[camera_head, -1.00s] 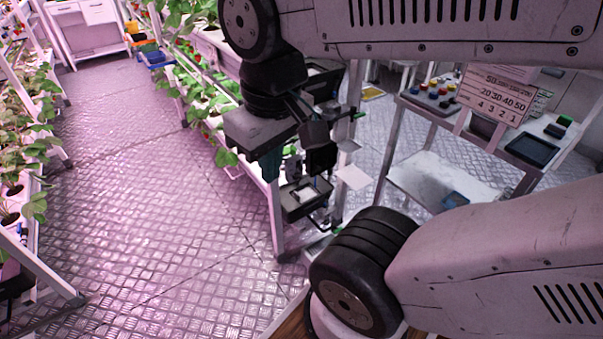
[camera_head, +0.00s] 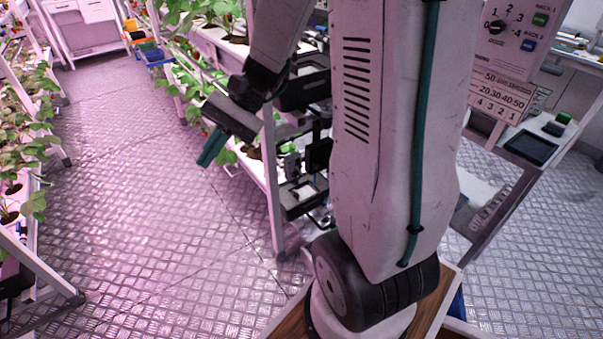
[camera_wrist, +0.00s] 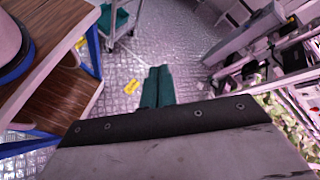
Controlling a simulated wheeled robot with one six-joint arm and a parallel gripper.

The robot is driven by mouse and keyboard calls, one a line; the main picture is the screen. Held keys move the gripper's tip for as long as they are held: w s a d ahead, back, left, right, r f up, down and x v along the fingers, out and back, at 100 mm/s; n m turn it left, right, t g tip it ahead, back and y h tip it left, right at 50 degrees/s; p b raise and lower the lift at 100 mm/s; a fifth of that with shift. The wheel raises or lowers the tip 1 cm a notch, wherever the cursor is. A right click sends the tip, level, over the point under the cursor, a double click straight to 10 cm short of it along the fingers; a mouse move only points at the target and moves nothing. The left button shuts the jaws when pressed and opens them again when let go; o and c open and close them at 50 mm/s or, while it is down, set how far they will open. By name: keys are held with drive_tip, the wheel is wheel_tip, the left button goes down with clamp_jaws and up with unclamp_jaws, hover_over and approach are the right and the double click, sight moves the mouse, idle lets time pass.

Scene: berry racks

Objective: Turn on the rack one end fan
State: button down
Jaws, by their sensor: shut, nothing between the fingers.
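My gripper (camera_head: 211,148) is shut and empty, with its teal fingers pressed together. It hangs over the aisle at the near end of the planted rack (camera_head: 272,185), pointing down and left. Dark box-like units (camera_head: 304,92) are fixed on the rack's end, partly behind my arm; I cannot tell which is the fan.
Another plant rack (camera_head: 50,267) lines the left side. Coloured bins (camera_head: 152,55) and white drawers (camera_head: 98,12) stand at the aisle's far end. A bench with a dark tray (camera_head: 530,147) stands at right. The metal-plate aisle floor (camera_head: 150,200) is clear.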

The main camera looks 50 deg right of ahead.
drive_tip(key=w+d+f+m+t+y, duration=0.4)
drive_tip(key=w+d+f+m+t, duration=0.4)
drive_tip(key=w+d, duration=0.25)
drive_tip(key=m+t+h, duration=1.2)
drive_tip(key=m+h, duration=0.9)
drive_tip(key=m, duration=0.1)
approach(300, 165)
drive_tip(key=s+f, duration=0.2)
drive_tip(key=f, duration=0.1)
drive_tip(key=shift+s+f, duration=0.15)
drive_tip(key=shift+s, duration=0.1)
drive_tip(key=x, duration=1)
drive_tip(key=shift+y, duration=0.3)
drive_tip(key=shift+r, duration=0.2)
